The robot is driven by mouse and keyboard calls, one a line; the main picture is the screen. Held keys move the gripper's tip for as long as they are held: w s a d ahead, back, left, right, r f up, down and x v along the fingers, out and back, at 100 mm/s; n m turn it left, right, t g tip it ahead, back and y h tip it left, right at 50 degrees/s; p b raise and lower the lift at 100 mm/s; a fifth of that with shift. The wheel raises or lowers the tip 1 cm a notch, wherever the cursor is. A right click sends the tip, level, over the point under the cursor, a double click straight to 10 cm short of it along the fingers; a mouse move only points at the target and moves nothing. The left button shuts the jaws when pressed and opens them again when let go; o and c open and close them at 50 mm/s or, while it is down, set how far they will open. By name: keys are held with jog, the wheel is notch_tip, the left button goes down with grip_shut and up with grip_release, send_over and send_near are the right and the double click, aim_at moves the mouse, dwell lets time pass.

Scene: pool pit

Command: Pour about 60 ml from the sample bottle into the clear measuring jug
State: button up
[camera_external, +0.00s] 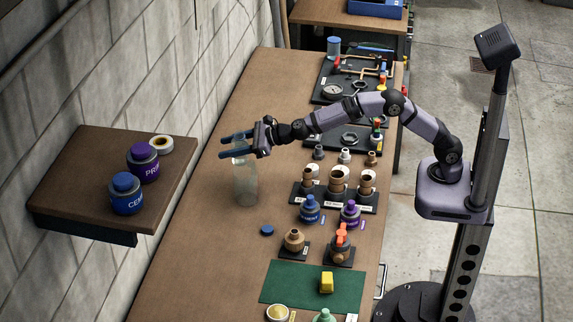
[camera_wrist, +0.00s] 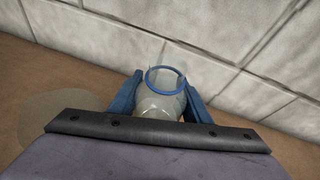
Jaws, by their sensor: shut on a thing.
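My gripper (camera_external: 224,147) is stretched out over the left side of the bench, level, with its blue fingers around a clear vessel. In the wrist view, the fingers (camera_wrist: 163,84) press on both sides of this see-through bottle (camera_wrist: 160,105), which has a blue ring at its open mouth; I take it for the sample bottle. In the external view, a tall clear shape (camera_external: 245,185) reaches from the fingers down toward the bench. I cannot tell there where the bottle ends and whether the measuring jug is part of it. Any liquid level is unclear.
A blue cap (camera_external: 267,230) lies on the bench (camera_external: 190,255). Blue (camera_external: 310,210) and purple (camera_external: 350,213) bottles stand to the right, near a green mat (camera_external: 290,287). A wall shelf (camera_external: 75,185) holds two bottles. A pale round patch (camera_wrist: 62,115) shows on the bench.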

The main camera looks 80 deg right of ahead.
aim_at(237, 141)
jog(key=r, duration=0.1)
jog(key=r+n+p, duration=0.1)
jog(key=shift+s+a+r+t+h, duration=0.15)
jog(key=shift+a+r+t+h, duration=0.15)
jog(key=shift+a+t, duration=0.1)
jog(key=shift+s+a+r+n+t+h+p, duration=0.15)
jog(key=shift+a+r+n+t+h+p, duration=0.2)
jog(key=shift+n, duration=0.45)
jog(key=shift+s+a+r+n+t+h+p, duration=0.15)
jog(key=shift+r+n+t+p, duration=0.5)
jog(key=shift+n, duration=0.85)
jog(key=shift+a+r+n+t+p, duration=0.2)
jog(key=shift+r+n+t+p, duration=0.45)
jog(key=shift+n, duration=0.85)
jog(key=shift+s+a+r+n+t+h+p, duration=0.15)
jog(key=shift+r+n+t+p, duration=0.25)
jog(key=shift+r+n+t, duration=0.8)
jog(key=shift+a+f+n+g, duration=0.1)
jog(key=shift+f+n+g, duration=0.15)
jog(key=shift+n, duration=0.15)
jog(key=shift+r+n+b, duration=0.2)
jog(key=shift+n+b, duration=0.1)
jog(key=shift+b, duration=0.4)
jog(key=shift+r+n+b, duration=0.35)
jog(key=shift+n+b, duration=0.25)
jog(key=shift+b, duration=0.15)
